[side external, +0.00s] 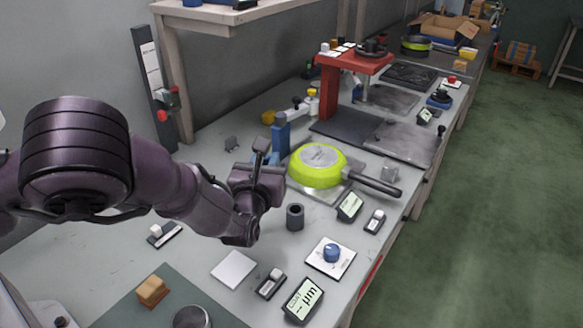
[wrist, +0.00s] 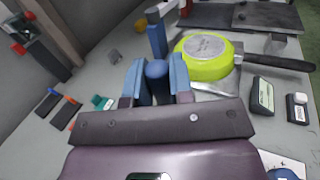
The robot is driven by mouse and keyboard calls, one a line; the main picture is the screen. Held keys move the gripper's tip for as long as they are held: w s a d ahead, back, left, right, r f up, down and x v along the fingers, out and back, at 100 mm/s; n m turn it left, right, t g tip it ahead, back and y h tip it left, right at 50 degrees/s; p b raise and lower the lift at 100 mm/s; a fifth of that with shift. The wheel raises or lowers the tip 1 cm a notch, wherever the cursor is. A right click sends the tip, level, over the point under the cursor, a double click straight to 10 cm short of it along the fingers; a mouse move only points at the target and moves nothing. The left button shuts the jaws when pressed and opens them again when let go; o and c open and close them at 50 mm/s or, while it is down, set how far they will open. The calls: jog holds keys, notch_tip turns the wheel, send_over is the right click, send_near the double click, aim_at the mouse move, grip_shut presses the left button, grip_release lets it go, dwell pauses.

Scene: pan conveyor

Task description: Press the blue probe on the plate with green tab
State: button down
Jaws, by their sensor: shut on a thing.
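In the wrist view, my gripper (wrist: 158,76) has its two blue fingers closed around the blue probe (wrist: 157,68), whose rounded blue top shows between them. A small green tab (wrist: 104,103) shows on the bench left of the fingers; its plate is mostly hidden behind my gripper. Farther left lie dark plates, one with a blue tab (wrist: 71,99) and one with an orange tab (wrist: 54,91). In the side view, my arm hides these plates and the probe.
A lime-green pan (side external: 316,166) sits just beyond my gripper, its dark handle pointing right. A blue post (side external: 281,141) stands close behind my gripper. A grey cylinder (side external: 295,217), displays and a blue knob (side external: 331,252) occupy the near bench.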

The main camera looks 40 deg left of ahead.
jog(key=s+a+f+n+g+y, duration=0.2)
jog(key=s+a+n+g+y, duration=0.4)
jog(key=s+a+y, duration=0.15)
jog(key=shift+w+f, duration=0.2)
jog(key=shift+f, duration=1.1)
jog(key=shift+w+f, duration=0.2)
jog(key=shift+f, duration=1.1)
jog(key=shift+f, duration=0.7)
notch_tip(320, 180, up, 7)
jog(key=shift+r, duration=0.15)
dwell(0.5)
